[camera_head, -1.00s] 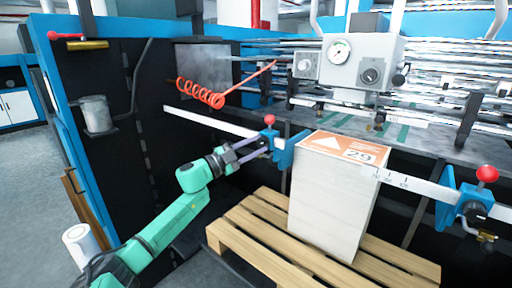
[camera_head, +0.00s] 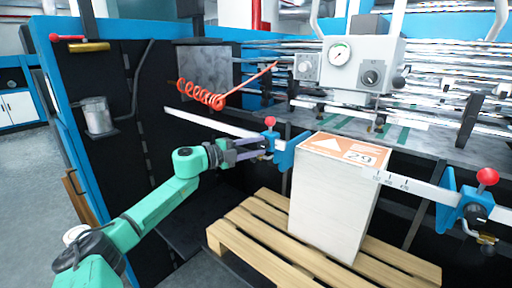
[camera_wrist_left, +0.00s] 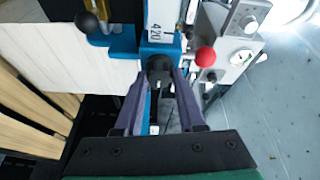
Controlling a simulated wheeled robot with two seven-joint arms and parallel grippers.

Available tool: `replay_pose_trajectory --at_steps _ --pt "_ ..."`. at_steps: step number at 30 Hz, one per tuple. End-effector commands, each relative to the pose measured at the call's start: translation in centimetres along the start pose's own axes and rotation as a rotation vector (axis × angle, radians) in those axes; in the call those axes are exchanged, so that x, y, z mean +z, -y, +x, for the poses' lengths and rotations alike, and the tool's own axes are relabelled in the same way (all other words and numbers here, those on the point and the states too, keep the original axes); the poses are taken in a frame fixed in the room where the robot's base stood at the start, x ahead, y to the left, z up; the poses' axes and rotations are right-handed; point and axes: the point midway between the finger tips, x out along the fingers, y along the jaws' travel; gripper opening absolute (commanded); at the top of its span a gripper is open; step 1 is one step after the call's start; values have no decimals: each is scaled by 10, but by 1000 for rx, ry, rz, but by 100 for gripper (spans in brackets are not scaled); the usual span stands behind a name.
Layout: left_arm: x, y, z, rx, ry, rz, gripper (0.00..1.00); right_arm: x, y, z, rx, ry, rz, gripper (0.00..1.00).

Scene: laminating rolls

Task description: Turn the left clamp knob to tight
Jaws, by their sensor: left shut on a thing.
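The left clamp is a blue block (camera_head: 284,153) on the white ruled rail, with a red ball (camera_head: 270,121) on top. It stands against the left side of the paper stack (camera_head: 330,205). My left gripper (camera_head: 262,149) reaches it from the left. My right gripper is not in view.
The right clamp (camera_head: 466,203) with its red ball sits on the same rail. The stack stands on a wooden pallet (camera_head: 232,237). A grey gauge box (camera_head: 361,62) is above, and a red coiled hose (camera_head: 203,96) hangs behind my left arm.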

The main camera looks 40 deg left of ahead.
Motion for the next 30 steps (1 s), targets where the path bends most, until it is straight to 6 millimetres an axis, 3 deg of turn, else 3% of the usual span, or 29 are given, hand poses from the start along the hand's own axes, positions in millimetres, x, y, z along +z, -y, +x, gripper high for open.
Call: replay_pose_trajectory --at_steps 10,11,12,13,24,30 --pt "0 -1 0 3 1 3 0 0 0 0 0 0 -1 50" --pt "0 -1 0 3 1 3 46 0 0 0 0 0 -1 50" --pt "0 -1 0 3 1 3 62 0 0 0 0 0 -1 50" --pt "0 -1 0 2 1 3 69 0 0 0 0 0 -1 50" --pt "0 -2 -2 2 1 1 69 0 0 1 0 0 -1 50" --pt "1 -5 -18 4 1 -1 69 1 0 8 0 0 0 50"
